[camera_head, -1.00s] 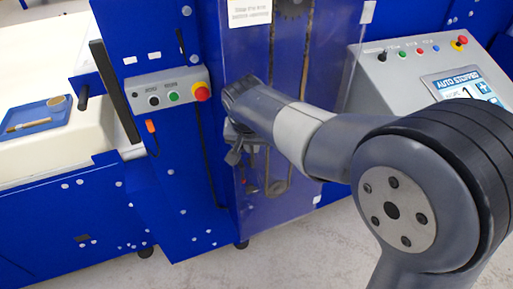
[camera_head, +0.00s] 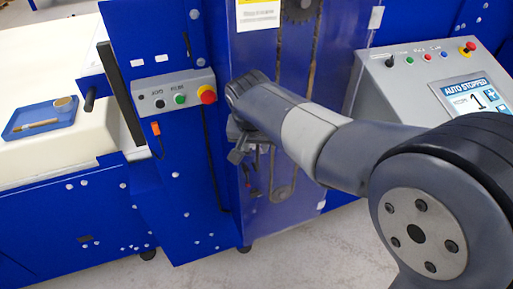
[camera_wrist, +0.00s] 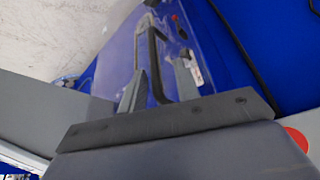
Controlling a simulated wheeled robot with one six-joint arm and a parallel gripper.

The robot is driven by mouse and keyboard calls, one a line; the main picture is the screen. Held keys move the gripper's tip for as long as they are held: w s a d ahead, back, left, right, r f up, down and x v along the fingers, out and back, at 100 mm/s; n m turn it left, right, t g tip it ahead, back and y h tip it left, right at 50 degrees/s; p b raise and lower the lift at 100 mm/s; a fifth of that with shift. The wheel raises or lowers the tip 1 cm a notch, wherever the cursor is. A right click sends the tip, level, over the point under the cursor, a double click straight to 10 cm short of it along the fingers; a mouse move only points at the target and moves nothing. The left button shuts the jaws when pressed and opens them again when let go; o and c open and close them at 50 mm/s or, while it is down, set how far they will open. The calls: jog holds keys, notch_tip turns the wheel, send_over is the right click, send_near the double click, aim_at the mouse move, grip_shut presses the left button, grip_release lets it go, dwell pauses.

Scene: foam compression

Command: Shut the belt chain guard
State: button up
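The belt chain guard (camera_head: 330,90) is a see-through, bluish panel on the front of the blue machine. The chain and a dark sprocket (camera_head: 298,9) show through it. How far it stands from the frame is hard to tell. In the wrist view the guard (camera_wrist: 122,55) carries a black bar handle (camera_wrist: 152,45). My gripper (camera_wrist: 160,72) has its two grey fingers apart, one on each side of the handle's near part, with gaps visible. In the head view my gripper (camera_head: 243,152) is at the guard's left part, mostly hidden by my wrist.
A control box with a red stop button (camera_head: 207,94) sits left of my wrist. A grey console (camera_head: 405,75) reading "AUTO STOPPED" stands at right, behind my arm. A blue tray (camera_head: 40,118) lies on white foam at far left. Bare floor (camera_head: 300,245) shows below.

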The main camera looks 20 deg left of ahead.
jog(key=v, duration=0.8)
jog(key=shift+r, duration=0.4)
jog(key=shift+s+d, duration=0.1)
jog(key=x, duration=1)
jog(key=shift+f, duration=0.45)
jog(key=shift+s+d+f, duration=0.1)
jog(key=shift+s+d, duration=0.45)
jog(key=shift+d, duration=0.05)
jog(key=shift+s+d, duration=0.1)
